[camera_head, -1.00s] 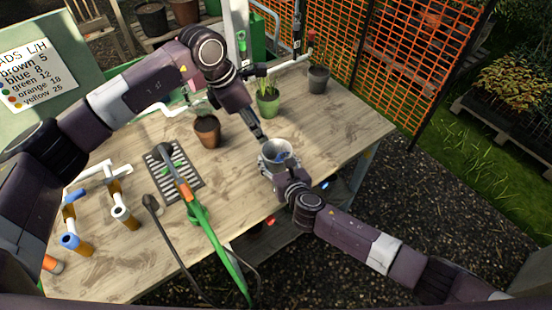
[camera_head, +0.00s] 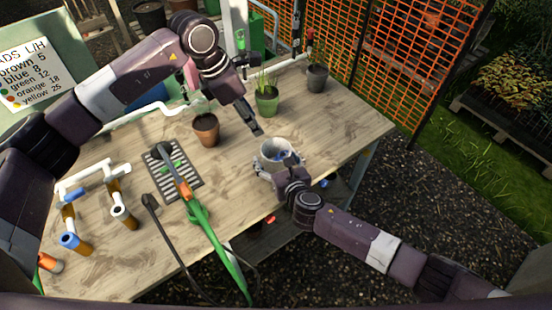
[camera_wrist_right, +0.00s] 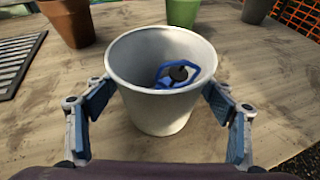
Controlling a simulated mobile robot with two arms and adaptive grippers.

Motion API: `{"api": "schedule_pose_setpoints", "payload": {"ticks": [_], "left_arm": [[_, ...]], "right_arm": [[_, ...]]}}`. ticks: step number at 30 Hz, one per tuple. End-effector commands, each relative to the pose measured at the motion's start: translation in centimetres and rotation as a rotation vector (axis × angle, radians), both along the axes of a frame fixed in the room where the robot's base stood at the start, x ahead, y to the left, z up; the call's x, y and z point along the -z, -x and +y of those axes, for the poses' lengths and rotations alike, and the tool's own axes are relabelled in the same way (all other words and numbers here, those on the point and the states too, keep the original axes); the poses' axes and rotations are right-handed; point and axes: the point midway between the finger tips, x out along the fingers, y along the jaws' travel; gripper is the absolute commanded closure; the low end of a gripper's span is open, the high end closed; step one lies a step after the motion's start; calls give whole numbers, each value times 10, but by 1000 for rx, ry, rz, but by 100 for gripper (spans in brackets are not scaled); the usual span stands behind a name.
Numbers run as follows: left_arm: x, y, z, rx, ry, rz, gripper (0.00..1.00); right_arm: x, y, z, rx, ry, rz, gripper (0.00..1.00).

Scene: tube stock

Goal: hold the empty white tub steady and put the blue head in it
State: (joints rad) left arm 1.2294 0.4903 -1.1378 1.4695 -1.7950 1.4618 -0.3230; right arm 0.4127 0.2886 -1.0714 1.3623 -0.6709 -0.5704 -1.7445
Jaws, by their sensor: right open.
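The white tub (camera_head: 268,165) stands upright near the table's front right edge. It also shows in the right wrist view (camera_wrist_right: 150,110). The blue head (camera_wrist_right: 172,76) lies inside it, with a dark round part in its middle; in the head view it is a small blue patch (camera_head: 283,155). My right gripper (camera_head: 284,180) is open around the tub, one finger on each side; whether the pads touch the wall I cannot tell. My left gripper (camera_head: 257,131) is apart from the tub, up and left of its rim, with nothing visible held; its jaw opening is unclear.
A brown pot (camera_head: 206,130), a green pot (camera_head: 267,102) and a dark pot (camera_head: 317,78) stand behind the tub. A slotted grate (camera_head: 158,158) and a green-and-orange tool (camera_head: 197,212) lie to the left. The table right of the tub is clear.

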Motion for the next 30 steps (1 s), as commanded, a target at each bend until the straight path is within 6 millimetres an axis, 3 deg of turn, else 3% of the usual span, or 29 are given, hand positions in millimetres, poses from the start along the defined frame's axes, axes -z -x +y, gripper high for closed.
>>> {"api": "schedule_pose_setpoints", "payload": {"ticks": [8,21,30], "left_arm": [[0,0,0,0,0,0,61],[0,0,0,0,0,0,61],[0,0,0,0,0,0,61]], "right_arm": [[-7,18,-6,-1,0,-1,24],[-36,87,-30,-1,0,2,24],[-45,105,-36,1,2,1,24]]}}
